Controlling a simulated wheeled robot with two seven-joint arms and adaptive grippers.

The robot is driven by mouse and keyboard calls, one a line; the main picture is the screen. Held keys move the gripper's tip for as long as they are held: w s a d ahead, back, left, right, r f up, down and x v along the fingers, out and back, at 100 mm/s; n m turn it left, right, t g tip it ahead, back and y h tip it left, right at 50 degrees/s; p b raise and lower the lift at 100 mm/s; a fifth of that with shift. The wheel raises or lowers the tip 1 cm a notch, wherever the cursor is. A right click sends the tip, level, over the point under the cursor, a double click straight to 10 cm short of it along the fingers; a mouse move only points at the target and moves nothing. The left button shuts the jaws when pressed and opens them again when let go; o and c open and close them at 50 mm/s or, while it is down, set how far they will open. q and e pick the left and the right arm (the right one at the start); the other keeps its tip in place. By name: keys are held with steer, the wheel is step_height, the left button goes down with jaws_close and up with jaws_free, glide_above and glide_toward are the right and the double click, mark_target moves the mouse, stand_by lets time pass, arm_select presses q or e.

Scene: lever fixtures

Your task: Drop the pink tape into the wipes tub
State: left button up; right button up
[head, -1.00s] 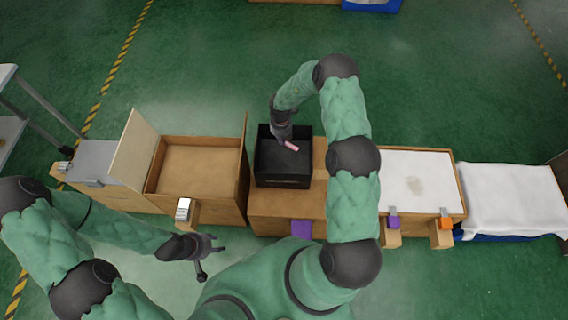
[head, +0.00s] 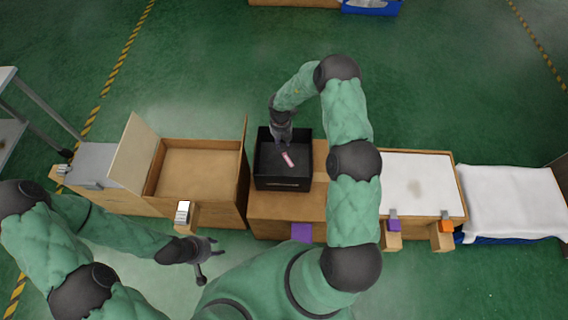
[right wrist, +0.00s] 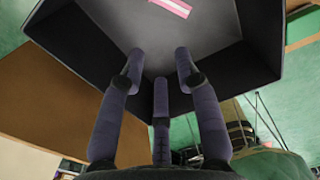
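The pink tape (head: 288,159) is a small pink piece inside the black open tub (head: 262,180), the only tub-like container in view. It also shows in the right wrist view (right wrist: 173,6), against the tub's grey floor, clear of the fingers. My right gripper (head: 282,143) is over the tub's far left part; its three fingers (right wrist: 158,65) are spread, with nothing between them. My left gripper (head: 210,257) is low in front of the wooden boxes, fingers apart and empty.
The tub stands on a wooden box with a purple tab (head: 301,231). To its left is an open wooden bin (head: 198,170) with a raised lid (head: 133,150). To its right are a white-topped box (head: 425,180) and a white cloth-covered one (head: 510,200).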

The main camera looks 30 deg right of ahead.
step_height(320, 180, up, 11)
steer(key=shift+f, duration=0.15)
steer(key=shift+a, duration=0.1)
stand_by(0.5)
steer(key=s+a+f+n+t+h, duration=0.25)
steer(key=s+f+n, duration=0.65)
steer(key=n, duration=1.1)
steer(key=s+a+f+n+g+y, duration=0.2)
steer(key=s+a+n+y, duration=0.4)
steer(key=s+a+n, duration=1.1)
steer(key=a+n, duration=0.1)
steer(key=n, duration=0.2)
steer(key=shift+s+f+y, duration=0.15)
steer(key=shift+s+y, duration=0.05)
steer(key=shift+y, duration=0.15)
